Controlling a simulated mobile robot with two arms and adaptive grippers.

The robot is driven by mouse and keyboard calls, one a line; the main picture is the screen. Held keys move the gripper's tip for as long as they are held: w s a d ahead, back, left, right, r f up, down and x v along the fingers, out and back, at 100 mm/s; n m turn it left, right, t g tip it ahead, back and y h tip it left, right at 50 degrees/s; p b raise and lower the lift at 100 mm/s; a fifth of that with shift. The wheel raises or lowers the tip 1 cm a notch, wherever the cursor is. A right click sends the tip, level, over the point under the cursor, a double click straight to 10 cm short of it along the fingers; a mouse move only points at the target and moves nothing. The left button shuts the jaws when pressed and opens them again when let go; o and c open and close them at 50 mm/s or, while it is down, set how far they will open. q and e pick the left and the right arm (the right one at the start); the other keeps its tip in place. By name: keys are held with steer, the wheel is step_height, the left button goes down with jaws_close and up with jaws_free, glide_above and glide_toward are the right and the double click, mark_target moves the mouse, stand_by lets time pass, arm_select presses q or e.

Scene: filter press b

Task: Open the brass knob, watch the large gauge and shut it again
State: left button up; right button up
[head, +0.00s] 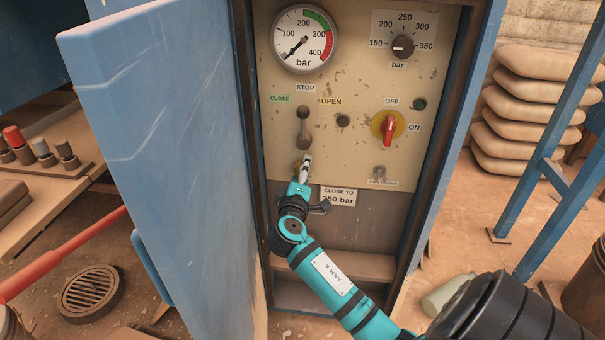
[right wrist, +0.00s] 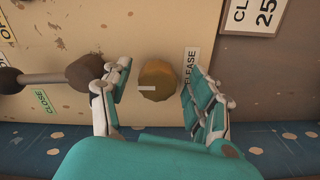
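The brass knob (right wrist: 157,80) shows in the right wrist view as a round cap with a pale line mark. My right gripper (right wrist: 155,100) is open, with one finger on each side of the knob and visible gaps to it. In the head view my right gripper (head: 305,172) is at the panel below the lever and mostly hides the knob. The large gauge (head: 304,38) is at the panel's top left, and its needle points to the lower left, near the bottom of the scale. My left gripper is not in view.
A lever (head: 303,128) with dark ball ends is just above my right gripper. A red switch (head: 389,128) and a pressure dial (head: 403,46) are to its right. The open blue door (head: 165,130) stands left; a blue frame (head: 560,140) is right.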

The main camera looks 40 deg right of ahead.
steer(key=shift+a, duration=0.1)
steer(key=v, duration=1.2)
steer(key=shift+r, duration=0.1)
